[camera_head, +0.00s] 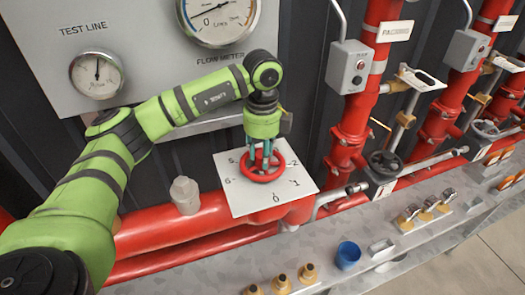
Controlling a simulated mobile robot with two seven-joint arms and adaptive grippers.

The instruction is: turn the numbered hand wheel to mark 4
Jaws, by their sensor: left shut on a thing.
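The red hand wheel (262,172) sits in the middle of a white numbered plate (240,196) on the red pipe. The marks 0, 1, 2, 5 and 6 show around the wheel; the far side, where other marks would be, is hidden by my gripper. My left gripper (263,160) points down over the wheel and is shut on it, with its fingers at the wheel's rim and hub. I cannot tell which mark the wheel points to. My right gripper is not in view.
A flow meter (218,18) and a test line gauge (96,75) are on the grey panel behind my arm. Red vertical pipes (355,110) with a grey box (350,66) stand to the right. A blue cup (348,255) and brass fittings (307,273) stand on the front ledge.

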